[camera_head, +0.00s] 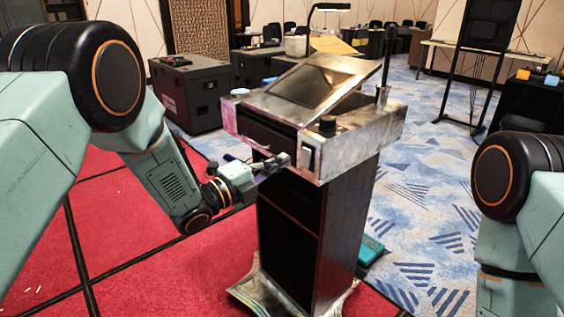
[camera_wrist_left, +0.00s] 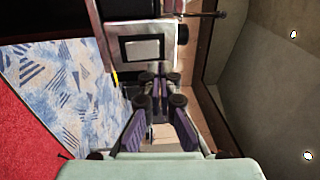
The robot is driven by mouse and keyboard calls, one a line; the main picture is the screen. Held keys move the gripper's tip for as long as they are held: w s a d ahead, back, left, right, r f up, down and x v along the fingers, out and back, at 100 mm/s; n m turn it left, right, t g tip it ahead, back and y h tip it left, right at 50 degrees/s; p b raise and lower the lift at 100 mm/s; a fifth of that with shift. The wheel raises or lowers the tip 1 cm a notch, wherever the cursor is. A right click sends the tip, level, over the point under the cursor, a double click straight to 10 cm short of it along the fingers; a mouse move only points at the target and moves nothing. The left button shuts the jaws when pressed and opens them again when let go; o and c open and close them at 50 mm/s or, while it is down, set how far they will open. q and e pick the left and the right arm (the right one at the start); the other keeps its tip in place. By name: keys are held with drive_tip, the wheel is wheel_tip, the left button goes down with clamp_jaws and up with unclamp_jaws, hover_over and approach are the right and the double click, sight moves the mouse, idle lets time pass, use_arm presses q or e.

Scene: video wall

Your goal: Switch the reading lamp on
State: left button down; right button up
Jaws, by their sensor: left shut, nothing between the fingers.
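The lectern (camera_head: 240,118) has a worn metal top and a dark column. My left gripper (camera_head: 284,160) is shut and empty, just left of the switch in the head view. In the left wrist view, the shut fingers (camera_wrist_left: 160,76) are near the framed switch (camera_wrist_left: 142,49); contact cannot be told. My right gripper is out of view.
A black knob (camera_head: 328,124) sits on the lectern top above the switch. A thin upright stem (camera_head: 386,65) stands at its right side. Dark cases (camera_head: 187,92) stand behind to the left. Red carpet (camera_head: 130,255) is open at the left.

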use_arm(q)
drive_tip(key=r+v, duration=0.2)
drive_tip(key=v, duration=0.6)
drive_tip(key=shift+p, duration=0.3)
drive_tip(key=shift+s+a, duration=0.1)
drive_tip(key=shift+a, duration=0.2)
drive_tip(key=s+a+f+n+g+y, duration=0.25)
drive_tip(key=s+f+n+y, duration=0.2)
drive_tip(key=f+n, duration=0.55)
drive_tip(key=s+a+f+n+g+y, duration=0.2)
drive_tip(key=s+a+f+n+y, duration=0.25)
drive_tip(key=f+n, duration=0.45)
drive_tip(key=s+a+f+n+g+y, duration=0.1)
drive_tip(key=s+f+n+g, duration=0.1)
drive_tip(key=s, duration=0.8)
drive_tip(key=s+a+f+n+g+y, duration=0.1)
drive_tip(key=s+f+n+g, duration=0.2)
drive_tip(key=s+f, duration=0.3)
drive_tip(key=s+a+f+n+g+y, duration=0.1)
drive_tip(key=s+f+n+g+y, duration=0.1)
drive_tip(key=s, duration=1.3)
wheel_tip(320, 180, down, 3)
drive_tip(key=shift+a+r+n+g, duration=0.1)
drive_tip(key=shift+a+n+g, duration=0.15)
drive_tip(key=shift+n+g, duration=0.6)
